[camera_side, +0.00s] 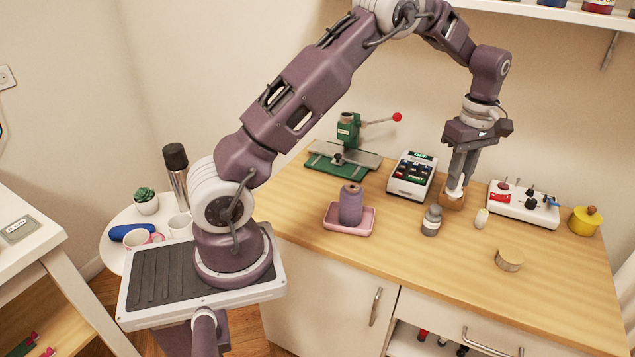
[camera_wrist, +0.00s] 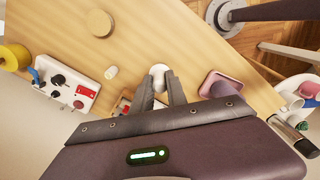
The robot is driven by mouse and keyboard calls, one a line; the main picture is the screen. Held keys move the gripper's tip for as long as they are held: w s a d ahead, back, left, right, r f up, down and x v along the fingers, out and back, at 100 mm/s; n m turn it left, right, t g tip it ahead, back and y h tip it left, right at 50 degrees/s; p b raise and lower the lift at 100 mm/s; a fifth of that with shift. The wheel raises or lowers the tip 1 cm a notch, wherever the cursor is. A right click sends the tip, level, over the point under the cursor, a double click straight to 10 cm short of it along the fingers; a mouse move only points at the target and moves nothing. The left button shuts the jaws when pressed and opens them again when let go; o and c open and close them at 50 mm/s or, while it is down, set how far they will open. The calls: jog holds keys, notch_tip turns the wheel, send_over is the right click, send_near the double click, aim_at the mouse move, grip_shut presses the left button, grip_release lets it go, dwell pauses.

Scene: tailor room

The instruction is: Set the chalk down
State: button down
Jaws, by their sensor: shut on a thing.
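My gripper (camera_side: 455,191) points down over the back of the wooden table, between the white keypad box and the white switch panel. Its two fingers are shut on a small white piece, the chalk (camera_wrist: 160,69), whose rounded pale end shows between the fingertips in the wrist view. In the side view the fingers hide most of the chalk.
The keypad box (camera_side: 412,176) is left, the switch panel (camera_side: 523,206) right. A pink tray (camera_side: 348,219) holds a purple spool. A round tin (camera_side: 509,259) stands nearer the front, with bare table around it.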

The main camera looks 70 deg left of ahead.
jog(key=s+a+n, duration=0.3)
jog(key=a, duration=0.6)
jog(key=s+a+n, duration=0.4)
jog(key=a, duration=0.6)
jog(key=s+a+n, duration=0.7)
jog(key=s+a, duration=0.7)
jog(key=a, duration=0.1)
notch_tip(320, 180, down, 15)
jog(key=shift+a+r, duration=0.1)
jog(key=shift+a, duration=0.05)
jog(key=c, duration=1.3)
grip_release()
